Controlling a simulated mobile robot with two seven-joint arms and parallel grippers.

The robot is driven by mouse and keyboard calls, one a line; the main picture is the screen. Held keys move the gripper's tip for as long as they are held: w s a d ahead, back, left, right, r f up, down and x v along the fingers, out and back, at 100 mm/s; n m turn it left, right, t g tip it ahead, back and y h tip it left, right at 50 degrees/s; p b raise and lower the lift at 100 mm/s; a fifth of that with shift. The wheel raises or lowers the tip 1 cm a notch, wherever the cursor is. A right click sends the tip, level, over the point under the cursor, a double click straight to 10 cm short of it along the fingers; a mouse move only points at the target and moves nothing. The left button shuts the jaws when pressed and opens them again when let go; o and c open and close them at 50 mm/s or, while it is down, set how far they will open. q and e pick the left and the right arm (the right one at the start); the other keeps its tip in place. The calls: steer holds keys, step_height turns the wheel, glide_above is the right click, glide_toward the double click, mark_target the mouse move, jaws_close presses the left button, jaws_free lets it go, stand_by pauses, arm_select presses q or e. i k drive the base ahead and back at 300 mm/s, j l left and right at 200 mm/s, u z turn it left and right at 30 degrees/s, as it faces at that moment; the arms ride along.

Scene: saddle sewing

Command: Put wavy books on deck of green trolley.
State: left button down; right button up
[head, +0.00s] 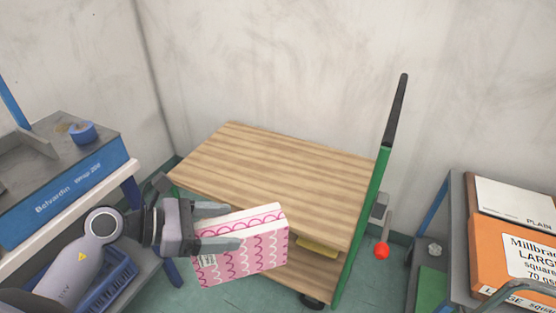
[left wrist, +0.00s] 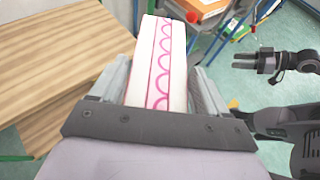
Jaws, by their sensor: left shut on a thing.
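The wavy book (head: 243,252) is pink and white with wave patterns on its cover. My left gripper (head: 220,227) is shut on it, with its fingers on either side of the book's left end. The left wrist view shows the book (left wrist: 161,65) end on between the fingers. In the head view the book is in front of the near edge of the green trolley's wooden deck (head: 280,170), overlapping it in the picture. The deck's top is bare. My right gripper (left wrist: 258,62) shows at the right of the left wrist view, apart from the book; its fingers look parted.
The trolley's green upright with a black handle (head: 396,110) stands at its right end. A blue bench (head: 75,185) is at the left. A shelf at the right holds an orange box (head: 510,250). A red ball-like thing (head: 381,251) is behind the trolley's right side.

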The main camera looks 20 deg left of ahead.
mark_target(263, 169)
steer(key=i, duration=1.05)
steer(key=z, duration=0.05)
